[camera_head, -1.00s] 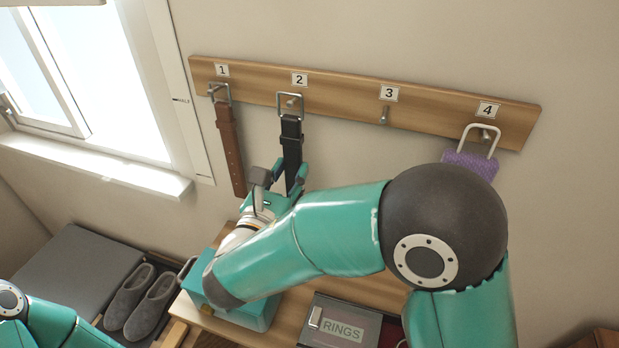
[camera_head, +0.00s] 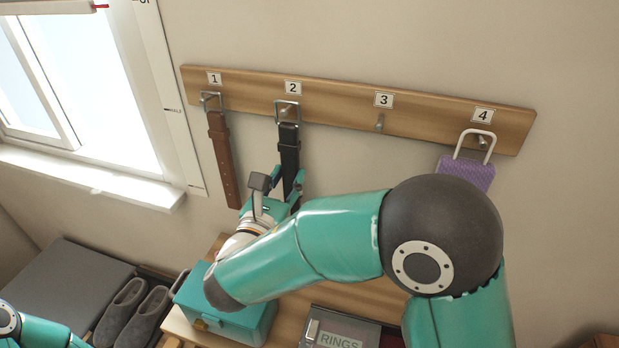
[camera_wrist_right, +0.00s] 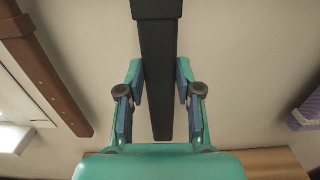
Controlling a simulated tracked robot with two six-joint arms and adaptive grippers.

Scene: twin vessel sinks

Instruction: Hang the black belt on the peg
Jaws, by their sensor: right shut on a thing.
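The black belt (camera_head: 289,150) hangs against the wall below label 2, its metal buckle (camera_head: 287,111) up at peg 2 (camera_head: 284,107). The peg's tip shows inside the buckle's frame; whether the buckle rests on the peg I cannot tell. My right gripper (camera_head: 286,186) is shut on the black belt, low on the strap. In the right wrist view the belt's strap (camera_wrist_right: 160,70) runs down between the fingers, and its lower end shows free. My left gripper is out of view.
A brown belt (camera_head: 222,160) hangs on peg 1. Peg 3 (camera_head: 380,122) is empty. A purple item with a white handle (camera_head: 466,172) hangs on peg 4. Below are a teal box (camera_head: 240,322), a RINGS box (camera_head: 340,330) and grey slippers (camera_head: 125,310). A window is at left.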

